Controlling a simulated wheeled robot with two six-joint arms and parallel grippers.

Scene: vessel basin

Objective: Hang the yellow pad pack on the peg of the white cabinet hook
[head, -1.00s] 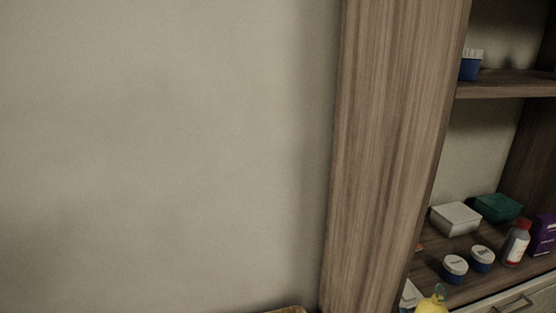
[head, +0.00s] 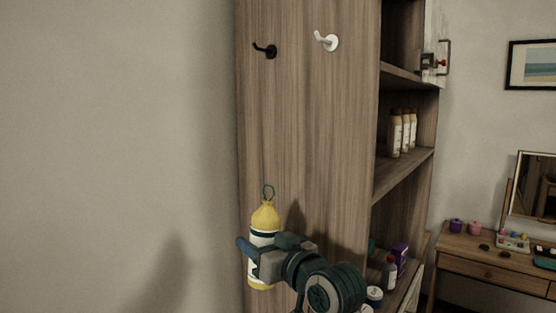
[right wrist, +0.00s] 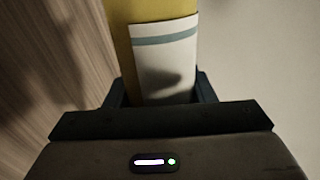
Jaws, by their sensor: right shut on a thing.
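The yellow pad pack (head: 265,217) is upright in the head view, with a white label and a thin loop at its top. My right gripper (head: 257,257) is shut on its lower part. The right wrist view also shows the pack (right wrist: 122,14) between the fingers. The white cabinet hook (head: 327,41) is on the wooden side panel, up and to the right of the pack, its peg pointing up and left. The pack hangs well below the hook, apart from it. My left gripper is not in view.
A black hook (head: 265,49) is on the same panel (head: 310,130), left of the white one. Open shelves (head: 407,172) with bottles stand to the right. A desk (head: 500,262) with small jars is at the far right. Bare wall fills the left.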

